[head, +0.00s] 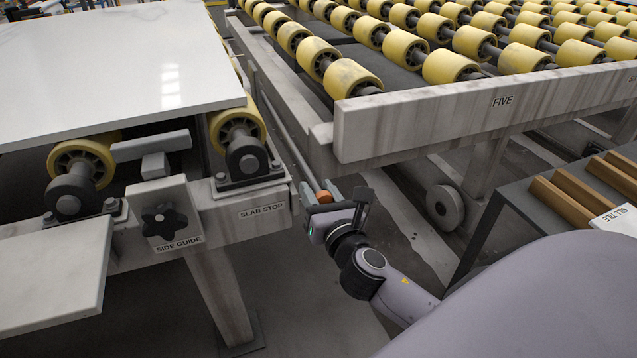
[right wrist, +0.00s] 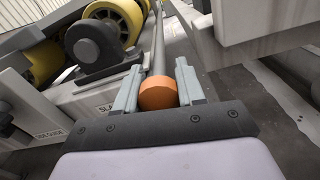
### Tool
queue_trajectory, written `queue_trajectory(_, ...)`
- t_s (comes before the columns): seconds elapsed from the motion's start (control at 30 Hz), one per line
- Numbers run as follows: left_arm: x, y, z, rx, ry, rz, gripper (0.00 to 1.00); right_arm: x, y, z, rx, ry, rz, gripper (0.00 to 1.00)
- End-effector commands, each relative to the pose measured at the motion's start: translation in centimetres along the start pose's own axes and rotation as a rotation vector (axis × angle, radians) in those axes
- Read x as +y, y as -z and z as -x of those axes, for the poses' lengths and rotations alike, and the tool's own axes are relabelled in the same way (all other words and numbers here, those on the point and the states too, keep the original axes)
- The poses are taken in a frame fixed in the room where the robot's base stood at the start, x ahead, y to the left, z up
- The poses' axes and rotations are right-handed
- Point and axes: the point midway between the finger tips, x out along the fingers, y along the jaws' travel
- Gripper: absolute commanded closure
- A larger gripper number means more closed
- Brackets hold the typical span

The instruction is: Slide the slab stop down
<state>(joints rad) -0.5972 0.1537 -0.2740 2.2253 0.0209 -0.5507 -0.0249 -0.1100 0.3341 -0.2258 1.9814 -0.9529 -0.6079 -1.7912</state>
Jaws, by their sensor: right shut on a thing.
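The slab stop shows as an orange round knob (head: 324,196) beside the "SLAB STOP" label (head: 262,211) at the corner of the left roller frame. In the right wrist view the orange knob (right wrist: 158,92) sits between the two grey fingers, at the near end of a long grey rod (right wrist: 158,45). My right gripper (head: 325,192) is shut on the knob, with a finger on each side of it. The wrist view shows the right gripper (right wrist: 158,90) from behind. My left gripper is not in view.
A white slab (head: 115,60) lies on the left frame's yellow rollers. A side guide (head: 165,212) is mounted left of the label. Another roller table marked "FIVE" (head: 480,112) stands right, across a narrow gap. A grey bench (head: 535,215) with brown blocks is at the right.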

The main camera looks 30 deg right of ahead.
Motion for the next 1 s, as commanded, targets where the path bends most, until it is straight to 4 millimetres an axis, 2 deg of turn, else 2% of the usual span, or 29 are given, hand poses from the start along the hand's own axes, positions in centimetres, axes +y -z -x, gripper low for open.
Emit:
queue_trajectory(0.07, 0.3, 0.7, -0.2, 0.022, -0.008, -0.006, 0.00, -0.1, 0.9, 0.0, 0.003, 0.001, -0.001, 1.00)
queue_trajectory(0.37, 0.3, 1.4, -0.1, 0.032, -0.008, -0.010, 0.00, -0.2, 1.2, 0.1, 0.009, 0.002, -0.001, 1.00)
queue_trajectory(0.4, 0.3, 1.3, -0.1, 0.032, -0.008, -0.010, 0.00, -0.2, 1.2, 0.1, 0.010, 0.002, -0.001, 0.52)
queue_trajectory(0.43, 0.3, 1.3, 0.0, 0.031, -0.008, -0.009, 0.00, -0.2, 1.2, 0.1, 0.009, 0.002, -0.001, 0.42)
queue_trajectory(0.47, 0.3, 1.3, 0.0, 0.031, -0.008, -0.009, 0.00, -0.2, 1.2, 0.1, 0.009, 0.002, -0.001, 0.37)
queue_trajectory(0.8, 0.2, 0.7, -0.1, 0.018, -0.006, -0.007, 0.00, -0.1, 0.9, 0.2, 0.003, 0.000, -0.001, 0.37)
queue_trajectory(1.0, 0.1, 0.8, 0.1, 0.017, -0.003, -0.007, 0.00, -0.1, 0.9, 2.3, 0.007, 0.000, -0.001, 0.37)
